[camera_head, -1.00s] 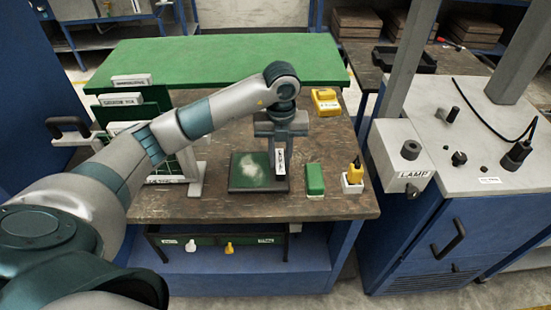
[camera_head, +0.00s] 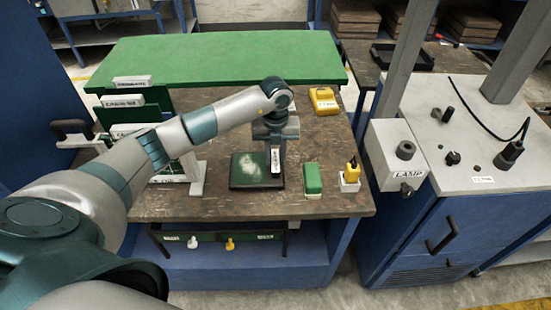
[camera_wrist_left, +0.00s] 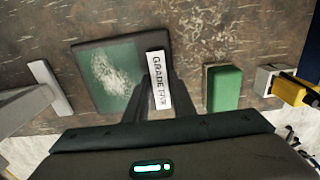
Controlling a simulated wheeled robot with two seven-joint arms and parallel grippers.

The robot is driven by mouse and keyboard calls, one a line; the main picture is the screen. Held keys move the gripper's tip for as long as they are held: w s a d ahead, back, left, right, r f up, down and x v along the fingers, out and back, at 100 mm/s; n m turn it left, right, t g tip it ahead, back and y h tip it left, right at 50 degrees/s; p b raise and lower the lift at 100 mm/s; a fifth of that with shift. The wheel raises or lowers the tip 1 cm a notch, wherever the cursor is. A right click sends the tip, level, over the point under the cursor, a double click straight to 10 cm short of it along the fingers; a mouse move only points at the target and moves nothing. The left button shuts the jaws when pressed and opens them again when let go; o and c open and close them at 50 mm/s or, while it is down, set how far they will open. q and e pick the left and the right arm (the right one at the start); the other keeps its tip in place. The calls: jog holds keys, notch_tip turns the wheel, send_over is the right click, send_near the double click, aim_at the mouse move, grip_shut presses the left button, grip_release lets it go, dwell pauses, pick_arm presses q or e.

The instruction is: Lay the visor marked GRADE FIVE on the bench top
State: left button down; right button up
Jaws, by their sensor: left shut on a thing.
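The visor, a dark green flat panel (camera_head: 250,172) with a pale smudge, lies level at the bench's front middle. It also shows in the left wrist view (camera_wrist_left: 108,75). The white label (camera_wrist_left: 158,80) along its right edge reads GRADE and then F; the rest is unclear. My left gripper (camera_head: 276,146) points down, shut on that labelled edge, its dark fingers either side of the label in the wrist view. The visor is on or just above the brown bench top (camera_head: 240,207); I cannot tell if it touches. My right gripper is out of view.
A rack (camera_head: 197,178) with labelled panels stands left. A green block (camera_head: 313,179) and a white holder with a yellow item (camera_head: 350,178) sit right of the visor. A yellow device (camera_head: 323,101) is behind. A green shelf (camera_head: 220,60) spans the back. The LAMP cabinet (camera_head: 405,150) is right.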

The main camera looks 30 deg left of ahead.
pick_arm(q)
jog(key=shift+f+p, duration=0.3)
jog(key=shift+f, duration=0.5)
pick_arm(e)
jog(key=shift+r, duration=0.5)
pick_arm(q)
jog(key=shift+f+b, duration=0.2)
jog(key=shift+b, duration=0.1)
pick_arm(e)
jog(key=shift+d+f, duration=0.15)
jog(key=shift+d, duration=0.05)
pick_arm(q)
jog(key=c, duration=1.5)
grip_release()
jog(key=shift+r, duration=0.2)
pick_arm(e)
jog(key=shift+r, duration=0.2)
pick_arm(q)
jog(key=shift+r, duration=0.5)
jog(key=shift+r+b, duration=2.45)
jog(key=shift+r, duration=3.05)
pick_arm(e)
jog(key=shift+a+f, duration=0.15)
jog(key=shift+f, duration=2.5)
